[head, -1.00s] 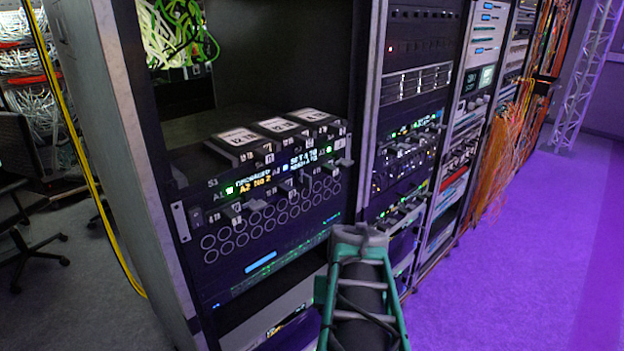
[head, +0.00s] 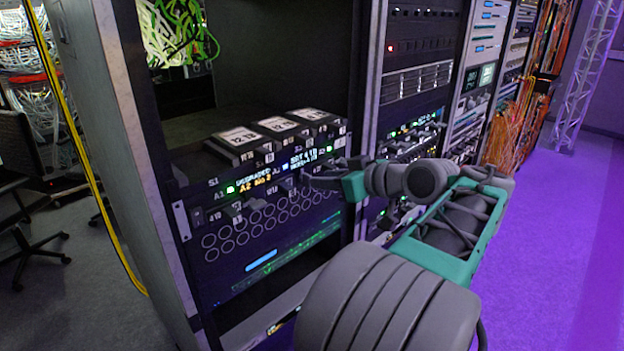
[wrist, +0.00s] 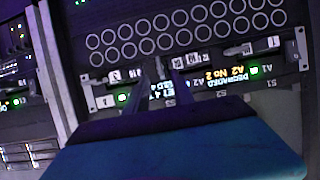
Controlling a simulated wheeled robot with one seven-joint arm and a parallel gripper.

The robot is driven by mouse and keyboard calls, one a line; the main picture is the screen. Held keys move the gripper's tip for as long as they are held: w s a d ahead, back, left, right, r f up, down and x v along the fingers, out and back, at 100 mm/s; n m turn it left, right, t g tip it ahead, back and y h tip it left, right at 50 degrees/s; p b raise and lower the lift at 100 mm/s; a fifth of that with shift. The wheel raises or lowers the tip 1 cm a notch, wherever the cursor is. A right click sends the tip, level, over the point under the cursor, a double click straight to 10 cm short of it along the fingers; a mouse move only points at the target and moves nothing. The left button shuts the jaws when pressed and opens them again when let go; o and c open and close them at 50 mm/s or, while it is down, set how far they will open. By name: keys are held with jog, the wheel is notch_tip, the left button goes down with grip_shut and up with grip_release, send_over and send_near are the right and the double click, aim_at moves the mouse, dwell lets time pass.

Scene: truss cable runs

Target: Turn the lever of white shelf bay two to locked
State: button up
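The shelf unit (head: 262,225) is a dark rack panel with a row of small grey latches or levers, ring-shaped holes and lit displays. Its left display reads roughly "DEGRADED, A2 No 2" (head: 258,185) and shows upside down in the wrist view (wrist: 222,78). Small grey levers sit along the panel, one in the wrist view (wrist: 238,50). I cannot tell which belongs to bay two, or its setting. My gripper (head: 308,180) is at the panel's right half. In the wrist view its two fingers (wrist: 167,82) stand apart close to the panel, with no clearly held object between them.
Three grey drive units (head: 276,127) with white "12 TB" labels stand above the panel. A rack post (head: 368,100) and another equipment rack (head: 415,85) are to the right. A yellow cable (head: 75,130) hangs at the left. Purple-lit floor (head: 545,260) is clear at right.

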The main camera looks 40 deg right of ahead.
aim_at(306, 179)
jog(key=x, duration=0.5)
jog(key=shift+w+f, duration=0.1)
grip_shut()
dwell(0.4)
